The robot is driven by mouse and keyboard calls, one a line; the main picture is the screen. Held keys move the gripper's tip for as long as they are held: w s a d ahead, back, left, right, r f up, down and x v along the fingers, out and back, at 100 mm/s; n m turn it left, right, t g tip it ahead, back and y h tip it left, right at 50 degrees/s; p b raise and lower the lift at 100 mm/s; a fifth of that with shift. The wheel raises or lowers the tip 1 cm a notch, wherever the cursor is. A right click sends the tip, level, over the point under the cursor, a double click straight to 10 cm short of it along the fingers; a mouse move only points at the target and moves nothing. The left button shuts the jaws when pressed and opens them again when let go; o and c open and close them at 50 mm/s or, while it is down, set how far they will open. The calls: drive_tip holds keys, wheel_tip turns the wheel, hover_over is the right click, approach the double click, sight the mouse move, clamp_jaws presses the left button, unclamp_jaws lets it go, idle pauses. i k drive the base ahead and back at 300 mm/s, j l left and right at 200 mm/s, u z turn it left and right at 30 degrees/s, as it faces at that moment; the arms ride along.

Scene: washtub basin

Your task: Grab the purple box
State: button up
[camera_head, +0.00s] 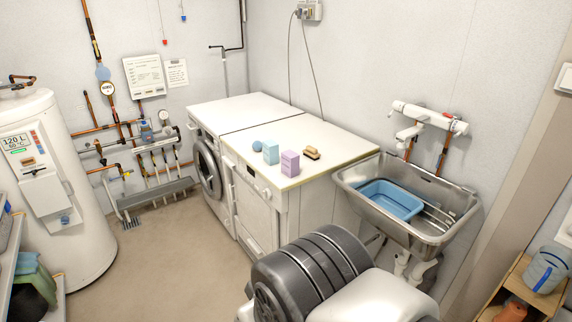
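The purple box (290,163) stands upright on the cream worktop (340,147) over the nearer white machine, close to the worktop's front edge. A light blue box (270,152) stands just behind and to its left, with a small gap or touching; I cannot tell which. A wooden brush (312,153) lies to its right, and a round blue item (257,146) is further left. My gripper is not in view; only a grey and white part of my own arm shows at the bottom centre, apart from the purple box.
A metal basin (436,236) holding a blue tub (391,199) is right of the worktop. A white front-loading machine (207,165) stands on the left side. A white boiler (85,215) and a wooden shelf (520,275) flank the room. Floor left of the machines is clear.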

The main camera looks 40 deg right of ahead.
sight(291, 160)
drive_tip(key=i+l, duration=0.4)
drive_tip(key=i, duration=0.15)
drive_tip(key=i+l+z, duration=0.1)
drive_tip(key=i+l, duration=0.3)
drive_tip(key=i, duration=0.15)
drive_tip(key=i+l, duration=0.3)
drive_tip(key=i, duration=0.3)
